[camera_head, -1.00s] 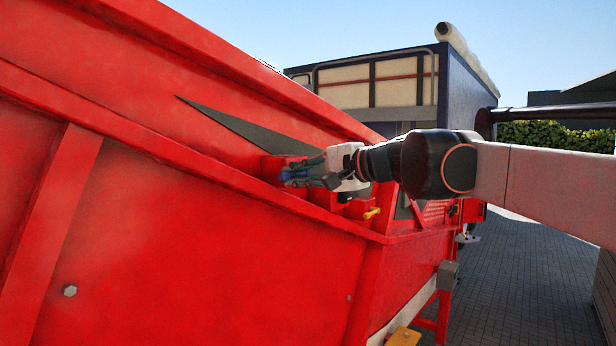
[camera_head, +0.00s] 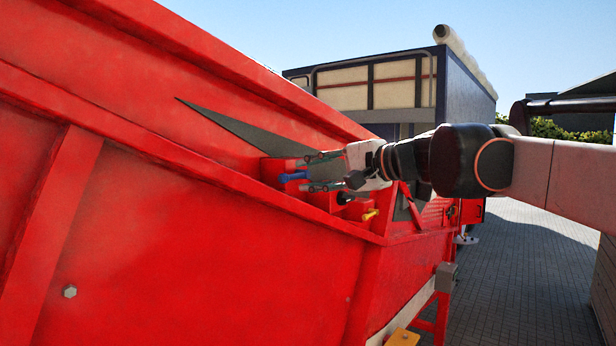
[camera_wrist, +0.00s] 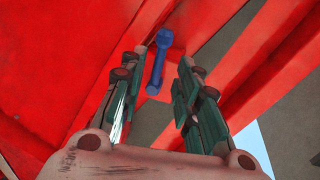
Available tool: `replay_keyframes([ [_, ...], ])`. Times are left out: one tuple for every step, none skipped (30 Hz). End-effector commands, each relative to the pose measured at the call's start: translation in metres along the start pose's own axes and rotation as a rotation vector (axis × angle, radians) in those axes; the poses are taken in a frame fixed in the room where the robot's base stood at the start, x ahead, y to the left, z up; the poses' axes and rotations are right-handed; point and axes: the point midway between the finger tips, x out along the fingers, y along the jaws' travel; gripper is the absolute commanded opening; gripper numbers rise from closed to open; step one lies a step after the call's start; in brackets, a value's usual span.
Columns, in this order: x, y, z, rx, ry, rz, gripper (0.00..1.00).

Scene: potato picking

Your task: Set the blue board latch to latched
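The blue board latch (camera_head: 293,177) is a small blue handle on a red block on the side of the red machine. In the wrist view the blue latch (camera_wrist: 159,62) stands almost upright, slightly tilted, between and beyond my fingers. My gripper (camera_head: 312,172) is open, with its two fingers apart and nothing between them at the tips. In the wrist view my gripper (camera_wrist: 160,85) shows a finger on each side of the latch. The fingers look apart from the latch. Whether it is latched cannot be told.
A black knob (camera_head: 345,198) and a yellow latch (camera_head: 370,214) sit on red blocks lower right of the blue one. The sloping red machine wall (camera_head: 190,240) fills the left. A dark-framed trailer (camera_head: 400,85) stands behind. Paving (camera_head: 530,270) is open at right.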

Motion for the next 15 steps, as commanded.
replay_keyframes([
  [-0.012, 0.000, -0.001, 0.001, 0.005, -0.001, 0.30],
  [-0.018, 0.000, 0.000, 0.001, 0.003, -0.001, 0.30],
  [-0.027, 0.000, -0.001, 0.001, 0.004, -0.001, 0.30],
  [-0.032, 0.000, -0.001, 0.001, 0.004, -0.001, 0.30],
  [-0.037, 0.000, 0.000, 0.000, 0.003, -0.001, 0.30],
  [-0.044, 0.000, 0.000, 0.000, 0.003, -0.001, 0.30],
  [-0.049, 0.000, 0.000, 0.000, 0.003, -0.001, 0.30],
  [-0.053, 0.000, 0.000, 0.000, 0.002, -0.001, 0.30],
  [-0.058, 0.000, 0.000, 0.000, 0.001, 0.000, 0.30],
  [-0.061, 0.000, 0.000, 0.000, 0.002, 0.000, 0.30],
  [-0.064, 0.000, 0.000, 0.000, 0.002, 0.000, 0.30],
  [-0.067, 0.000, 0.001, 0.000, 0.001, 0.000, 0.30],
  [-0.068, 0.000, 0.001, 0.000, 0.000, 0.000, 0.30],
  [-0.070, 0.000, 0.001, 0.000, -0.001, 0.000, 0.30],
  [-0.071, 0.000, 0.001, 0.000, -0.001, 0.000, 0.30],
])
